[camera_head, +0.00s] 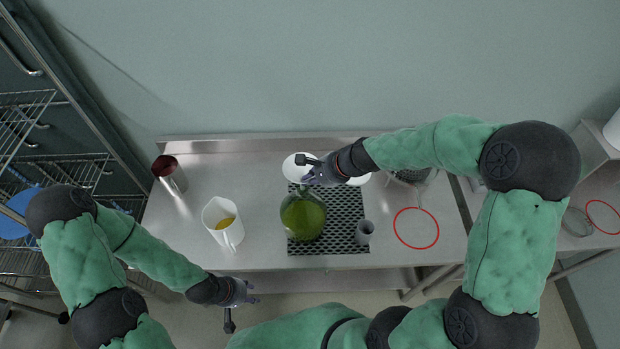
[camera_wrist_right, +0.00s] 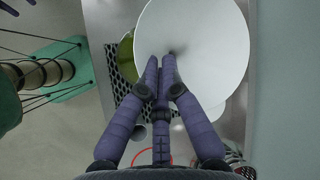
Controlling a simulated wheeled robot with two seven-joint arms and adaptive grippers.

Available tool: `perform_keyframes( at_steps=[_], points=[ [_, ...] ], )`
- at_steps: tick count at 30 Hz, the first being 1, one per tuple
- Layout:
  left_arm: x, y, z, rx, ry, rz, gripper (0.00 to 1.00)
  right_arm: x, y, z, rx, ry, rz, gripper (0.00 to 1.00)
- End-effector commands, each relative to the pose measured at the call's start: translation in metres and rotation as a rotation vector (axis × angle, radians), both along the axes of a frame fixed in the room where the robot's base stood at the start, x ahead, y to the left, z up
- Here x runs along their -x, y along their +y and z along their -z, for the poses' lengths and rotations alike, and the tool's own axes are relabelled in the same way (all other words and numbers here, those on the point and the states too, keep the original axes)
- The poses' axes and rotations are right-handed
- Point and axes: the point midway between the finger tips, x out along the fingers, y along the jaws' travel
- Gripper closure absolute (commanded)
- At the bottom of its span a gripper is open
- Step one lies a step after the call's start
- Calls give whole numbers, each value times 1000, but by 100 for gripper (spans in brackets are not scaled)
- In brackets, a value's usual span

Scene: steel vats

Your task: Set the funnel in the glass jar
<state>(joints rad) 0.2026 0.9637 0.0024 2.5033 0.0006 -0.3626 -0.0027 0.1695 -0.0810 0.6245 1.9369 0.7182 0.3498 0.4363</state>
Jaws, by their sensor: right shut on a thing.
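The white funnel (camera_wrist_right: 205,40) shows in the right wrist view as a wide pale cone. My right gripper (camera_wrist_right: 162,62) is shut on it. In the head view the funnel (camera_head: 296,168) shows beside my right gripper (camera_head: 310,178), which partly covers it. The round green glass jar (camera_head: 303,218) stands on the dark mat, just nearer than the right gripper. The jar (camera_wrist_right: 126,55) is partly hidden behind the funnel in the right wrist view. The funnel is apart from the jar's body; the jar's mouth is hard to see. My left gripper (camera_head: 246,292) is open and empty at the bench's front edge.
The perforated mat (camera_head: 340,205) carries a small grey cup (camera_head: 364,232). A white jug (camera_head: 223,222) with yellow liquid and a dark red-topped metal cup (camera_head: 169,174) stand left. A red ring (camera_head: 416,228) lies right. Bench space between jug and mat is clear.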

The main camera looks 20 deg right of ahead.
Motion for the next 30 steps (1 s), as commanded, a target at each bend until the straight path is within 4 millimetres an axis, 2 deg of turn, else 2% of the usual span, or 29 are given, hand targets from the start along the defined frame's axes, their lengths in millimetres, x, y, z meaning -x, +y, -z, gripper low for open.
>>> perform_keyframes(
  at_steps=[24, 30],
  points=[
    [0, 0, 26, 0, 0, 0, 60, 0, 0, 27, 0, 0, 0, 100],
    [0, 0, 27, 0, 0, 0, 60, 0, 0, 28, 0, 0, 0, 100]
  ],
)
